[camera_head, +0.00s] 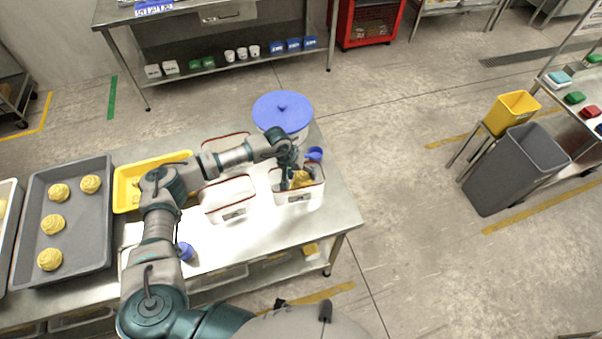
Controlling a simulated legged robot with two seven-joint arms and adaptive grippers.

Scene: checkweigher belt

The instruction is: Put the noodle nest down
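Several yellow noodle nests (53,224) lie in a grey tray (88,262) at the left of the steel table. Another yellow noodle nest (302,179) shows at the right white container (298,196), right by the fingers of my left gripper (293,178). My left arm reaches across the table and its gripper points down at this container's opening. The small view and the gripper hide whether the fingers are closed on the nest or apart from it, and whether the nest rests on the bottom. My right gripper is not in view.
Another white container (229,200) stands just left. A yellow tray (127,190) sits beside the grey tray. A blue-lidded pot (283,112) stands behind, and a blue cup (314,154) is close behind the right container. The floor right of the table is open up to a grey bin (511,172).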

